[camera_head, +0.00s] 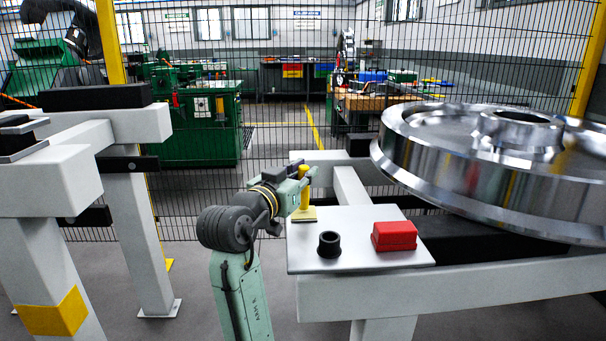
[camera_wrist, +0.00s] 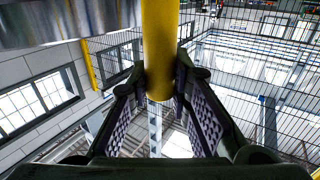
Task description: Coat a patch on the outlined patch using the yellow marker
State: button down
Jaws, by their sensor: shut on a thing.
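The yellow marker (camera_head: 304,195) is upright over a flat yellow base (camera_head: 304,214) at the back left of the light metal plate. I cannot tell whether the marker touches this base or is part of it. My gripper (camera_head: 302,178) is shut on the marker's upper part. In the wrist view the yellow shaft (camera_wrist: 160,50) lies between the two padded fingers of my gripper (camera_wrist: 160,92). A large shiny metal wheel (camera_head: 440,180) lies to the right of my gripper. No outlined patch can be made out in either view.
The plate (camera_head: 355,260) also holds a black hollow cylinder (camera_head: 329,244) and a red block (camera_head: 394,236). White beams (camera_head: 450,290) carry the plate and wheel. Another white stand (camera_head: 60,180) is on the left. A mesh fence (camera_head: 270,110) runs behind.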

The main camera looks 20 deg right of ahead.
jog(key=shift+r+p, duration=2.15)
jog(key=shift+r, duration=0.9)
jog(key=shift+f, duration=0.1)
